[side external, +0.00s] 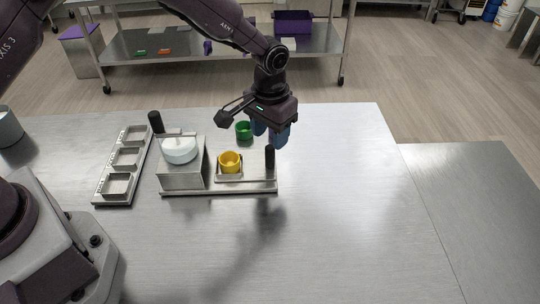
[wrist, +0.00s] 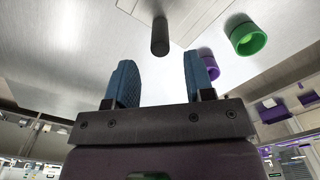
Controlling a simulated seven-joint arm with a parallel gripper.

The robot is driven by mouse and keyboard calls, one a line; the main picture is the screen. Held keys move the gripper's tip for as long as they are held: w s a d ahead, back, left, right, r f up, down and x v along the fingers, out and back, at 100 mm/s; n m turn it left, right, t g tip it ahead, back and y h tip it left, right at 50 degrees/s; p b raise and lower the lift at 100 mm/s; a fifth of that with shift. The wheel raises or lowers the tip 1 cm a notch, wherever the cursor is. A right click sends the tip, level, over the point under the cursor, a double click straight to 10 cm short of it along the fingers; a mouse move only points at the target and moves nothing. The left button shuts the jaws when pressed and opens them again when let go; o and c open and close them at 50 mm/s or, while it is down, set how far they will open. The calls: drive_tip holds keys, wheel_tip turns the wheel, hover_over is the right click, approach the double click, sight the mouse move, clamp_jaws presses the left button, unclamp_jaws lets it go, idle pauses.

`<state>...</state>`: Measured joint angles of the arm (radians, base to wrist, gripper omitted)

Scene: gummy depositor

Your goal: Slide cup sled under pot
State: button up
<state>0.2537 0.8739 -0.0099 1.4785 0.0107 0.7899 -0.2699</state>
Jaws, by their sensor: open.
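The cup sled (side external: 229,178) is a small metal holder on a flat metal base, right of the pot's stand. A yellow cup (side external: 230,161) sits in it. An upright black handle (side external: 270,157) stands at the right end of the base; it also shows in the wrist view (wrist: 160,37), in line with the gap between my fingers. The white pot (side external: 180,150) sits on a metal box stand, left of the sled. My gripper (side external: 271,136), with blue fingers, is open and empty just above the black handle. The fingers also show in the wrist view (wrist: 158,75).
A green cup (side external: 244,131) stands behind the sled. A purple cup (wrist: 208,63) is near my right-hand finger in the wrist view. Another black handle (side external: 156,122) stands behind the pot. A metal tray with square pockets (side external: 123,163) lies left. The table's right side is clear.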

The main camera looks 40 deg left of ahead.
sight(270, 157)
wheel_tip(270, 157, down, 8)
drive_tip(key=shift+r, duration=0.25)
clamp_jaws()
